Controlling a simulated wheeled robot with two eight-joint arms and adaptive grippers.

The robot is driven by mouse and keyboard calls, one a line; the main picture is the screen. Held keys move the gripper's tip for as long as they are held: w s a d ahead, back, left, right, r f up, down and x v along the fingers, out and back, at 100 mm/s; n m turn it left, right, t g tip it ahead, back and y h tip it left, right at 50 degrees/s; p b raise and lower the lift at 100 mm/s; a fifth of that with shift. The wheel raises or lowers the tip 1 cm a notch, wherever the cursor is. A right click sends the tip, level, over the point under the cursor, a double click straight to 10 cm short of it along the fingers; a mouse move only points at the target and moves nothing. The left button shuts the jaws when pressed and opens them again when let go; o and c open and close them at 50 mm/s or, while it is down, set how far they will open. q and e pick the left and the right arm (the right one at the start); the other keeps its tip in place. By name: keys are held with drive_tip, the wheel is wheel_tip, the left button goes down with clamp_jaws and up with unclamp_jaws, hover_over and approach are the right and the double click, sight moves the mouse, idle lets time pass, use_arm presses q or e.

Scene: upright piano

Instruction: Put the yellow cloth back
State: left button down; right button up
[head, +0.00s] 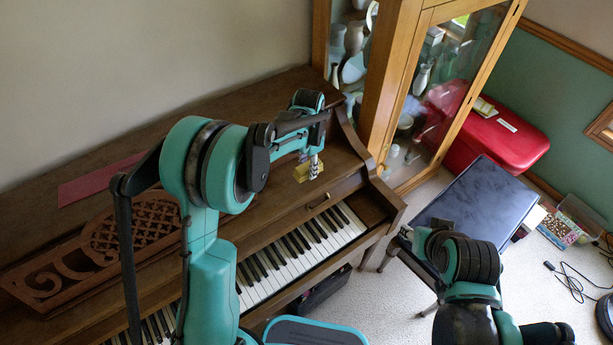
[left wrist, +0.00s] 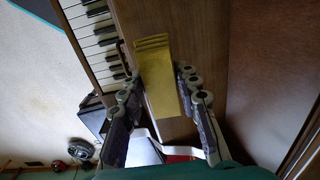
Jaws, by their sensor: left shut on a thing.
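The yellow cloth (head: 301,173) is at the right end of the upright piano (head: 232,108), over the brown wood near the top's front edge. My left gripper (head: 314,169) points down at it and is shut on it. In the left wrist view the cloth (left wrist: 158,90) is a folded strip between the two fingers, with layered folds at its far end. I cannot tell whether the cloth touches the wood. My right arm shows at the lower right in the head view; its fingers cannot be made out clearly.
A glass-fronted cabinet (head: 387,85) with vases stands just right of the piano. A red flat book or mat (head: 98,180) lies on the piano top, left. The keys (head: 312,240) are exposed. A dark bench (head: 485,203) and a red chest (head: 490,138) stand to the right.

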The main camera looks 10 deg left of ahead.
sight(306, 175)
use_arm(q)
drive_tip(key=shift+w+a+f, duration=0.15)
drive_tip(key=shift+a+f, duration=0.2)
drive_tip(key=shift+f, duration=0.05)
drive_tip(key=shift+f+b, duration=0.8)
drive_tip(key=shift+f, duration=1)
drive_tip(key=shift+f, duration=0.1)
drive_tip(key=c, duration=1.1)
unclamp_jaws()
